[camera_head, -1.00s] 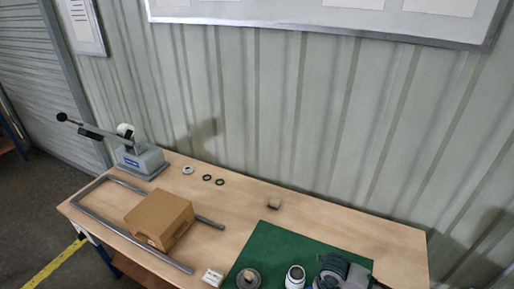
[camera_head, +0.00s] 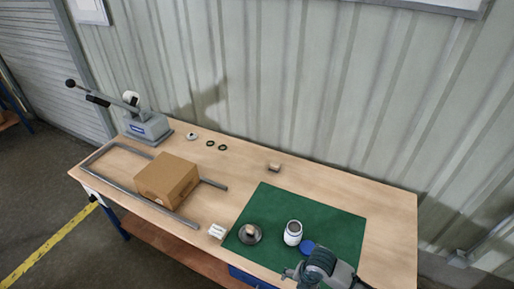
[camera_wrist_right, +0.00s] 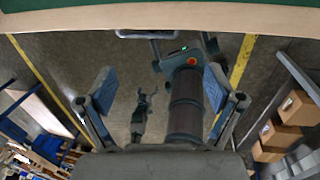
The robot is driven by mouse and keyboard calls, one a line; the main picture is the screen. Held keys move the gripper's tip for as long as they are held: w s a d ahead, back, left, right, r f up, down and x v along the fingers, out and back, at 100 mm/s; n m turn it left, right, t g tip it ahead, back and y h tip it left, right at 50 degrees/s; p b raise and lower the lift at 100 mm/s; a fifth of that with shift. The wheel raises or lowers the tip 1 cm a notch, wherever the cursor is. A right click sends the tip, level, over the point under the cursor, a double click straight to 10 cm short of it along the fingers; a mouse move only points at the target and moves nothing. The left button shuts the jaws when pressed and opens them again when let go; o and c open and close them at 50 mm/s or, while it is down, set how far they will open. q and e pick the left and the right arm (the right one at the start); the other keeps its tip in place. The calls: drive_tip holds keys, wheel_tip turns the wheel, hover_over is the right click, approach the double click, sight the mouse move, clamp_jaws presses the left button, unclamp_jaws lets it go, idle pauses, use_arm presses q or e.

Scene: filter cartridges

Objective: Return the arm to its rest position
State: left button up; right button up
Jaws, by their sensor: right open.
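My right arm (camera_head: 325,268) comes in at the bottom right of the head view, over the near edge of the green mat (camera_head: 335,215). In the right wrist view my right gripper (camera_wrist_right: 160,82) is open, its two blue-grey fingers wide apart with nothing between them. That view looks down past the table edge to the floor and my own body. A white jar (camera_head: 293,234) stands upright on the mat, with a blue disc (camera_head: 307,247) beside it, close to the arm. A grey round part (camera_head: 250,234) lies on the mat. My left arm is not in the head view.
A cardboard box (camera_head: 168,180) sits by a grey metal frame (camera_head: 125,187) at the left of the table (camera_head: 390,235). A lever press (camera_head: 148,127) stands at the back left.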

drive_tip(key=s+a+f+m+t+y, duration=0.25)
drive_tip(key=s+m, duration=0.25)
drive_tip(key=m, duration=0.7)
drive_tip(key=s+d+f+m+h, duration=0.45)
drive_tip(key=s+d+m, duration=0.55)
drive_tip(key=m, duration=0.7)
wheel_tip(320, 180, down, 26)
drive_tip(key=s+g, duration=0.1)
drive_tip(key=s, duration=0.1)
drive_tip(key=s+d+f+g, duration=0.1)
drive_tip(key=s+d+f, duration=0.2)
drive_tip(key=s+f, duration=1.3)
drive_tip(key=shift+s+d+n, duration=0.15)
drive_tip(key=shift+s+n, duration=0.15)
drive_tip(key=shift+s, duration=0.4)
